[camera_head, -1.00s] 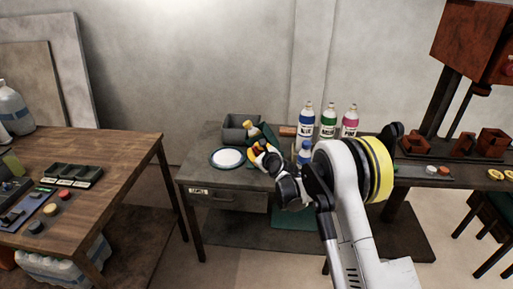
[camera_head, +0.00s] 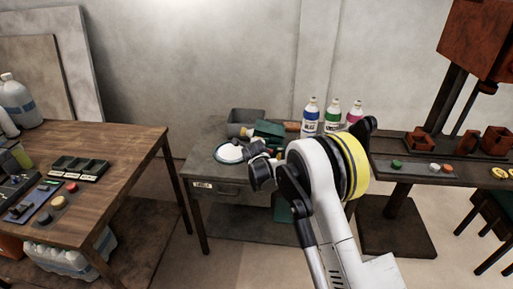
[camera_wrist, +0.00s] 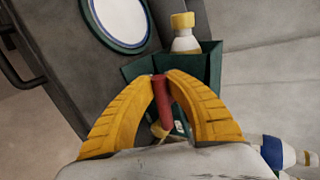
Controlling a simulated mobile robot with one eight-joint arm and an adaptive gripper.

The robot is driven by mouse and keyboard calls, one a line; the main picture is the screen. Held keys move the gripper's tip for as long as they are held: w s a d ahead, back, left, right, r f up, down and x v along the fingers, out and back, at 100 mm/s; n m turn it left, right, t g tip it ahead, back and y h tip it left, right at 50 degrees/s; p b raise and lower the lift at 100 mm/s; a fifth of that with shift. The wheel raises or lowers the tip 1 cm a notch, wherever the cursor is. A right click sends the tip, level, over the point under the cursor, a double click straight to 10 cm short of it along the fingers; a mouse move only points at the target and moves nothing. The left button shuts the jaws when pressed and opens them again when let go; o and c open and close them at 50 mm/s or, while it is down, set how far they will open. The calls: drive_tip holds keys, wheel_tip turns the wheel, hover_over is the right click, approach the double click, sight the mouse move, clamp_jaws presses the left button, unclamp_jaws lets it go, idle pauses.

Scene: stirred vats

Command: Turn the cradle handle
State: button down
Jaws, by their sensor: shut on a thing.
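In the wrist view my gripper (camera_wrist: 162,82) has its two yellow fingers closed around the red handle (camera_wrist: 164,104) of the green cradle (camera_wrist: 208,66). A bottle (camera_wrist: 186,38) with a yellow cap lies in the cradle, cap end outward. In the head view the cradle (camera_head: 269,130) is on the grey bench, and the bottle (camera_head: 247,132) leans left over toward a white dish with a blue rim (camera_head: 229,153). The dish also shows in the wrist view (camera_wrist: 120,22). In the head view my arm hides the handle and my fingertips.
A grey bin (camera_head: 245,117) is behind the cradle. Blue, green and pink labelled bottles (camera_head: 331,115) stand to its right. A wooden table (camera_head: 120,150) with trays is at left. A red press (camera_head: 475,50) is at right. Open floor lies between the tables.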

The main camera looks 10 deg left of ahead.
drive_tip(key=shift+a+f, duration=0.1)
drive_tip(key=shift+f, duration=0.05)
idle(0.3)
drive_tip(key=c, duration=1.4)
unclamp_jaws()
drive_tip(key=shift+s, duration=0.1)
drive_tip(key=shift+o, duration=0.2)
drive_tip(key=a+v, duration=0.1)
drive_tip(key=v, duration=1.1)
drive_tip(key=shift+d, duration=0.3)
